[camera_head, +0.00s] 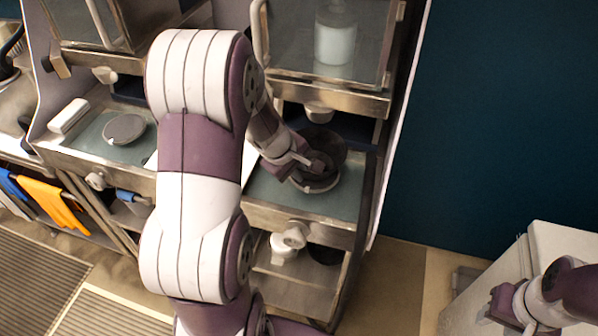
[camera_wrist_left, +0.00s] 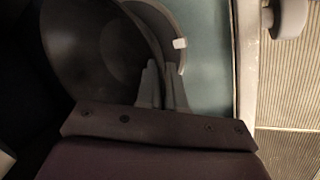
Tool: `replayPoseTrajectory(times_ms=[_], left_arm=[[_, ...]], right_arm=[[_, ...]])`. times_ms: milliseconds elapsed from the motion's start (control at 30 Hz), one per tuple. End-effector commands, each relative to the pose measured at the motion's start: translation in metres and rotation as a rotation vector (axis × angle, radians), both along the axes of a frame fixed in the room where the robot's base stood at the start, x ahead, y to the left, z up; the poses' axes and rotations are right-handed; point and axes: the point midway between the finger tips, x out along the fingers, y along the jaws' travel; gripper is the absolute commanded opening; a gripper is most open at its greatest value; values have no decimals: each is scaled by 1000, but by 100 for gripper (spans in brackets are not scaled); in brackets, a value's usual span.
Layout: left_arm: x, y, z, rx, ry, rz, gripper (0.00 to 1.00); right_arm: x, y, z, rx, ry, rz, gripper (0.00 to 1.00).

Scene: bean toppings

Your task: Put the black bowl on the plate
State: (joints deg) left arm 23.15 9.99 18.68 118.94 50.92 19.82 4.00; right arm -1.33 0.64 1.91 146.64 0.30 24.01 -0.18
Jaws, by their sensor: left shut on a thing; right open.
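The black bowl (camera_head: 328,146) is over the blue-grey shelf in the right part of the cabinet. It fills the left of the left wrist view (camera_wrist_left: 85,45). My left gripper (camera_head: 312,170) is shut on the bowl's rim; its fingers (camera_wrist_left: 162,85) show in the wrist view. A plate with a pale rim (camera_head: 320,186) lies on the shelf below the bowl, partly hidden by the gripper and bowl; its edge also shows in the wrist view (camera_wrist_left: 172,22). I cannot tell whether bowl and plate touch. My right gripper (camera_head: 508,305) is open and empty at the lower right.
A round grey dish (camera_head: 124,129) and a white block (camera_head: 68,116) sit on the left shelf. A glass-fronted compartment above holds a pale jar (camera_head: 335,45). A white mug (camera_head: 283,247) stands on the lower shelf. A pale box (camera_head: 550,240) is near my right arm.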

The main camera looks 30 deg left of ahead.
Motion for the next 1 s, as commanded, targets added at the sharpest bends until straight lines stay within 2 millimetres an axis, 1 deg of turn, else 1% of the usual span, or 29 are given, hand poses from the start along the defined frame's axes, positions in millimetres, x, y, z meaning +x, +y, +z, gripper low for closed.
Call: replayPoseTrajectory(times_ms=[33, 100, 367, 433, 467, 533, 633, 800, 900, 967, 1000], left_arm=[[-1, 0, 0, -1, 4, 0, 14], [-1, 0, 0, -1, 4, 0, 33], [-1, 0, 0, -1, 2, -1, 33], [-2, 0, 5, -1, 1, -1, 33], [-3, 1, 9, -1, 1, -1, 33], [-9, 3, 24, 0, 0, 0, 33], [-19, 6, 49, 1, -1, 0, 33], [-36, 11, 86, 1, -1, 0, 33], [-43, 13, 100, 0, 0, 1, 33], [-46, 12, 104, 3, 3, -8, 33], [-50, 5, 102, 22, 19, -61, 33]], right_arm=[[0, 0, 1, 0, 0, 0, 43], [0, 0, 1, 0, 0, 0, 43], [0, 0, 1, 0, 0, 0, 43], [0, 0, 3, 0, 1, 0, 43], [0, 0, 4, 0, 1, 0, 43], [0, 0, 10, 0, 0, 0, 43], [0, 0, 16, 0, 0, 0, 43], [0, 0, 20, 0, 0, 0, 43], [0, 0, 20, 0, 1, 0, 43], [0, 0, 20, 0, 1, 0, 43], [0, 0, 20, 0, 1, 0, 43]])
